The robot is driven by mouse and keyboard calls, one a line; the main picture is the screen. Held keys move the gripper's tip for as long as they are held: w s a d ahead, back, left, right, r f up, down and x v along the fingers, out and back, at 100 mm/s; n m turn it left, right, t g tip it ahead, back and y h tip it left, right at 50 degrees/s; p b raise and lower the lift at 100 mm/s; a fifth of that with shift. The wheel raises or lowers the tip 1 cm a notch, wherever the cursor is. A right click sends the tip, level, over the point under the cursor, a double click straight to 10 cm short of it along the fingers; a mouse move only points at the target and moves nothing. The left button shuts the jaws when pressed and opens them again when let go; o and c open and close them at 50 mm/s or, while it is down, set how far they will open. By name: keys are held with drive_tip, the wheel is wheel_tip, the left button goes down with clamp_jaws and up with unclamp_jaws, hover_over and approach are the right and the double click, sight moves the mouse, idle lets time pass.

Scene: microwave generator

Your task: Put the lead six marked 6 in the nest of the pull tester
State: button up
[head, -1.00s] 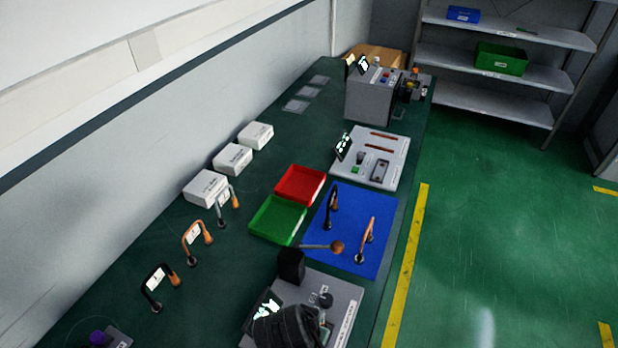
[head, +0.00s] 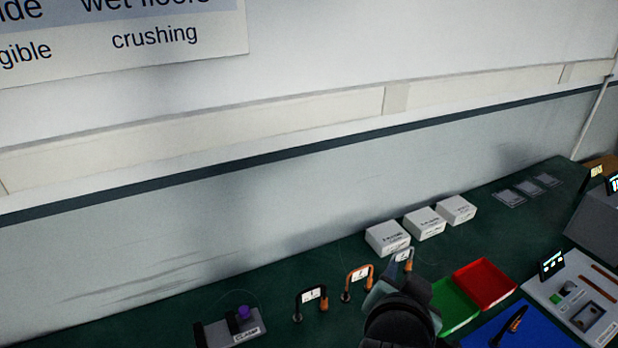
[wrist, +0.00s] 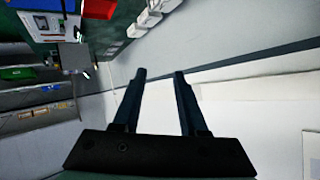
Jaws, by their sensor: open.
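Three leads with white tags stand on the green bench in the head view: a black one (head: 311,297), an orange one (head: 358,280) and a grey one (head: 403,258). Their tag numbers are too small to read surely, so I cannot tell which is marked 6. Another black lead (head: 513,325) lies on the blue mat. I cannot surely identify the pull tester or its nest. My gripper (wrist: 160,75) is open and empty in the wrist view, with wall beyond its fingers. In the head view my dark arm partly covers the grey lead's surroundings; its fingertips are not clear.
A green tray (head: 457,309) and a red tray (head: 485,283) sit right of my arm, beside the blue mat (head: 545,335). Several white boxes (head: 424,223) line the wall. A light panel (head: 570,300) is at right. A grey clamp block (head: 232,330) is at front left.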

drive_tip(key=w+a+r+n+t, duration=0.1)
drive_tip(key=a+r+t, duration=0.15)
drive_tip(key=r, duration=0.45)
drive_tip(key=w+a+r+n+t, duration=0.2)
drive_tip(key=r+t, duration=0.1)
drive_tip(key=r, duration=0.4)
drive_tip(key=s+a+r+n+t+y, duration=0.1)
drive_tip(key=s+a+r+n+t, duration=0.1)
drive_tip(key=r, duration=0.7)
drive_tip(key=s+a+r+n+t+y, duration=0.1)
drive_tip(key=s+a+r+t+y, duration=0.1)
drive_tip(key=s+a+r+t, duration=0.3)
drive_tip(key=s+a+r+n+t+y, duration=0.2)
drive_tip(key=s+a+r+t, duration=0.2)
drive_tip(key=r, duration=0.9)
drive_tip(key=shift+s+a+n, duration=0.15)
drive_tip(key=shift+s+n, duration=0.15)
drive_tip(key=shift+s, duration=0.35)
